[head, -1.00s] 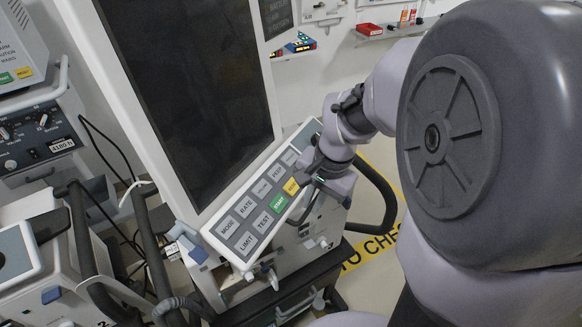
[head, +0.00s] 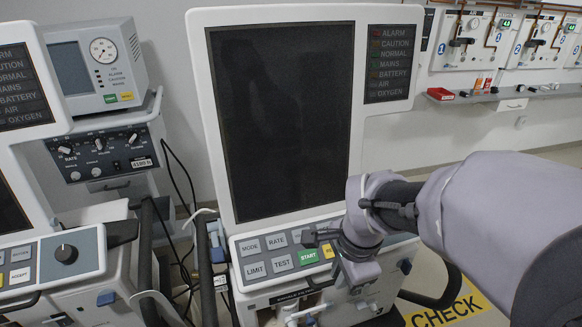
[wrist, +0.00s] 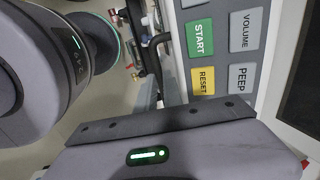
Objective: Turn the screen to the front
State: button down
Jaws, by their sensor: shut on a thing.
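The screen (head: 285,120) is a tall dark display in a white frame, with a column of status words on its right side. It faces my head view, nearly square on. A grey strip of keys (head: 268,258) runs along its lower edge, with MODE, LIMIT, TEST and a green START key. My gripper (head: 318,238) is at the right part of this strip and is shut on the screen unit there; its hold is mostly hidden. In the wrist view the START and RESET keys (wrist: 201,62) lie just beyond my gripper (wrist: 165,122), with a dark screen edge at right.
Another ventilator (head: 60,262) stands close on the left, with a monitor (head: 98,65) behind it. Dark hoses and rails fill the gap between. A wall shelf (head: 500,97) with gauges above is at the back right. Yellow CHECK floor marking (head: 452,312) lies at lower right.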

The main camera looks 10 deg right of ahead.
jog(key=c, duration=1.8)
grip_release()
jog(key=shift+o, duration=0.2)
jog(key=shift+r, duration=0.1)
jog(key=s+r+p, duration=0.3)
jog(key=r+p, duration=0.5)
jog(key=r, duration=0.9)
jog(key=shift+s+d, duration=0.2)
